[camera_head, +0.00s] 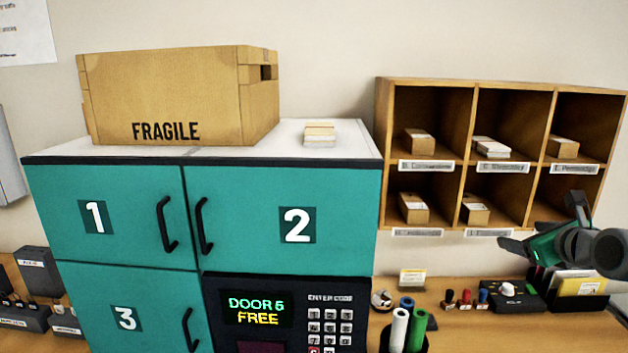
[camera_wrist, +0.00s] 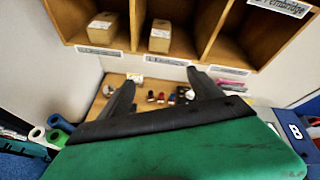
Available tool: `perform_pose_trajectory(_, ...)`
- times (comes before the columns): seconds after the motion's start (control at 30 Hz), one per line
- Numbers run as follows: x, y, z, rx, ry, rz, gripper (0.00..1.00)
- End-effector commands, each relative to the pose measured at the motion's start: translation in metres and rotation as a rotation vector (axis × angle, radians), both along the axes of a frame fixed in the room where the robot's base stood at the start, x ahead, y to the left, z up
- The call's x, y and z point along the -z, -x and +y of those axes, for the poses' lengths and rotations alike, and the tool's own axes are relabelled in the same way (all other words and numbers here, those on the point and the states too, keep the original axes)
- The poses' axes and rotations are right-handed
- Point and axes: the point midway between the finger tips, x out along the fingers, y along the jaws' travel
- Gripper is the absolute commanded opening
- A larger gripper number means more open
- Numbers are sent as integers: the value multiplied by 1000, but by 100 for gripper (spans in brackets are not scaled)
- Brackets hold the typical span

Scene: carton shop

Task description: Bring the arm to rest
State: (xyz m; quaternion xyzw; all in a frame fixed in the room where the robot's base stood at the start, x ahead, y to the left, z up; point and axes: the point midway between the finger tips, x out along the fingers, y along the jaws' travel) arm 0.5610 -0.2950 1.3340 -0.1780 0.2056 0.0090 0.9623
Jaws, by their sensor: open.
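My gripper (camera_head: 512,245) shows at the right of the head view, in front of the lower right part of the wooden pigeonhole shelf (camera_head: 381,180). In the wrist view my gripper (camera_wrist: 160,92) has its two dark fingers spread apart with nothing between them. Beyond the fingertips lie the shelf's lower edge and the desk below it. The arm behind the gripper leaves the head view at the right edge.
Teal lockers (camera_head: 120,220) with a keypad panel reading "DOOR 5 FREE" (camera_head: 255,305) stand at left. A FRAGILE carton (camera_head: 170,95) sits on top.

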Motion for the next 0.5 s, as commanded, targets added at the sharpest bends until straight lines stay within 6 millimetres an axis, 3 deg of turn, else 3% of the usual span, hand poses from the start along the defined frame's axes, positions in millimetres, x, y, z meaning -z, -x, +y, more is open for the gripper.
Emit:
perform_pose_trajectory(0.17,9,2,1,-117,255,55,74)
perform_pose_trajectory(0.33,29,12,-10,-266,590,160,74)
perform_pose_trajectory(0.47,78,35,-23,-474,902,326,74)
perform_pose_trajectory(0.5,98,46,-25,-559,991,385,74)
